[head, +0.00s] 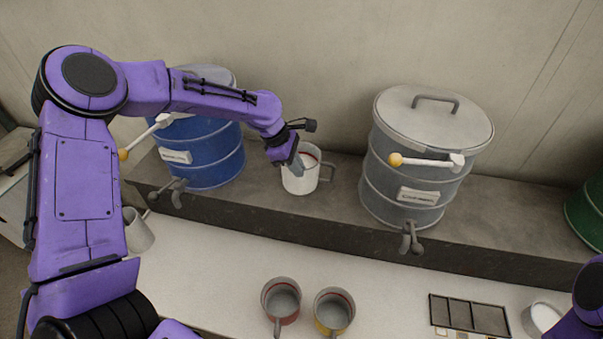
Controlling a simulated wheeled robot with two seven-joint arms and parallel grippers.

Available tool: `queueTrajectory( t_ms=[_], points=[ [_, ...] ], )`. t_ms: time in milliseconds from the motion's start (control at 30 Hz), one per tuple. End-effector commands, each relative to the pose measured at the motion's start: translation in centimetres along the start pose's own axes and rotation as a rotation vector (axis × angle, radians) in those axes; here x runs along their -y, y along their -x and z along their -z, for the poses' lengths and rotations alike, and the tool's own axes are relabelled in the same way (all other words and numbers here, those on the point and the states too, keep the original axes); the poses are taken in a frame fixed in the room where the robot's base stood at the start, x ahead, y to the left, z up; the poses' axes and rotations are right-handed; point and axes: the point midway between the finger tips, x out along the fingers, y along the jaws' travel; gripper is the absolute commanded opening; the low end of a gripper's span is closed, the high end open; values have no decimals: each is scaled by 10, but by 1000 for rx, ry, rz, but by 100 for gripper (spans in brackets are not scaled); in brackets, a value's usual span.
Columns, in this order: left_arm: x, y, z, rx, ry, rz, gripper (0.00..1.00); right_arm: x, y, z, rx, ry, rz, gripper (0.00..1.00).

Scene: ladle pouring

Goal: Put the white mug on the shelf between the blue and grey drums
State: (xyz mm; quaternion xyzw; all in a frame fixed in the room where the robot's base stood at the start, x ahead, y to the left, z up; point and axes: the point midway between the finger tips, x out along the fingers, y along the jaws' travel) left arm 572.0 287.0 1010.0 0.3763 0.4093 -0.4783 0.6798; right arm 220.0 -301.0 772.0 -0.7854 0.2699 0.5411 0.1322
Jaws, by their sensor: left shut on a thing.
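The white mug (299,181) is upright on or just above the shelf (265,212), between the blue drum (206,153) and the grey drum (412,170). Its handle points right. I cannot tell whether its base touches the shelf. My left gripper (298,164) reaches in from the left and is shut on the mug's rim at its left side. The blue drum is partly hidden behind my left arm. My right arm shows only as a piece at the lower right corner; its gripper is out of view.
A red mug (282,303) and a yellow mug (333,314) stand on the lower counter (230,275). A grey jug (138,232) is at the left. A dark divided tray (468,315) and a white bowl (543,318) are at the lower right. A green drum (586,215) is at the right edge. Taps jut from the drums.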

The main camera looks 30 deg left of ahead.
Motion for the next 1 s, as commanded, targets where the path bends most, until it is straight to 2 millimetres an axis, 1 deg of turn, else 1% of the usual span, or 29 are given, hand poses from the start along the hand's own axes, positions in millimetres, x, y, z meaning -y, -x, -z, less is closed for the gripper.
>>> queueTrajectory(
  t_ms=[33, 100, 200, 367, 500, 600, 900, 967, 1000],
  points=[
    [-7, -7, 1, 2, 2, -1, 0, 0, 4, 2, 0, 0, 0, 33],
    [-15, -19, 5, 2, 2, -3, 0, -1, 5, 2, 0, 0, 0, 33],
    [-22, -29, 7, 3, 0, -4, 0, -1, 7, 3, 0, 0, 0, 33],
    [-29, -41, 11, 2, 0, -4, 0, -1, 8, 4, 0, 0, 0, 33],
    [-25, -61, 19, 2, 0, -3, 0, -1, 12, 5, 0, 0, 0, 33],
    [-25, -66, 22, 1, -2, -7, 0, -1, 12, 5, 0, 0, 0, 33],
    [-25, -68, 22, 1, -2, -6, 0, -1, 12, 5, 0, 0, 0, 33],
    [-23, -70, 24, -1, -1, -2, 20, -1, 11, 5, 0, 0, 0, 33],
    [-23, -70, 24, -1, -1, -2, 33, -1, 11, 5, 0, 0, 0, 33]
  ],
)
